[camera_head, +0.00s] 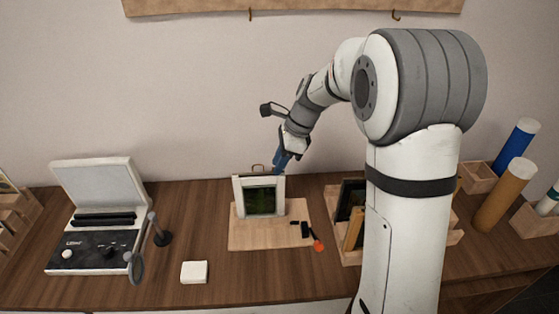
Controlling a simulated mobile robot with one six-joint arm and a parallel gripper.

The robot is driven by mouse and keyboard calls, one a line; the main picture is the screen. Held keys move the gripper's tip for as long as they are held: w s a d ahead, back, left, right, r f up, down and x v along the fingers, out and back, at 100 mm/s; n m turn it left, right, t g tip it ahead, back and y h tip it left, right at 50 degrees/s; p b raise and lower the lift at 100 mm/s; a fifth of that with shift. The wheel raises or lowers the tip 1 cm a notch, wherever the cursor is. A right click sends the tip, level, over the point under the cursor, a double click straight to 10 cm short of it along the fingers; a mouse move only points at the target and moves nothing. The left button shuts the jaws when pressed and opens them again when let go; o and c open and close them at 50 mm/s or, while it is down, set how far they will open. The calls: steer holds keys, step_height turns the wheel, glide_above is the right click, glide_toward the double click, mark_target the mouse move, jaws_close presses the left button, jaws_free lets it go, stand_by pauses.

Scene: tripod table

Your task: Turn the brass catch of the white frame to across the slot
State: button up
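The white frame (280,192) stands upright on a light wooden board (262,237) in the middle of the table. A dark green panel (262,201) shows inside it. A small brownish loop (258,168) shows at the frame's top edge; it is too small to tell whether it is the brass catch or which way it is turned. My gripper (280,165), with blue fingers, points down at the frame's upper right corner. I cannot tell whether it touches the frame, or whether its fingers are open or shut.
A red-tipped tool (317,244) and small black pieces (300,229) lie on the board's right. A white block (194,272), magnifier (136,264) and open light box (97,240) are at left. Right stand a wooden rack (353,236) and blue (515,147) and tan (503,196) tubes.

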steer(key=shift+c, duration=0.3)
jaws_close()
steer(key=shift+n, duration=0.3)
steer(key=n+p, duration=0.1)
steer(key=n+g+p, duration=0.1)
steer(key=n, duration=0.1)
steer(key=shift+w+r+g+p, duration=0.2)
steer(key=shift+g+p, duration=0.1)
steer(key=shift+p, duration=0.1)
steer(key=n+g+h+p, duration=0.1)
steer(key=n, duration=0.3)
steer(key=n+g+h+p, duration=0.1)
steer(key=n+h+p, duration=0.1)
steer(key=n, duration=0.3)
steer(key=a+n+g+h+p, duration=0.1)
steer(key=n, duration=0.4)
steer(key=shift+w+f, duration=0.2)
steer(key=shift+w, duration=0.15)
steer(key=shift+n, duration=0.3)
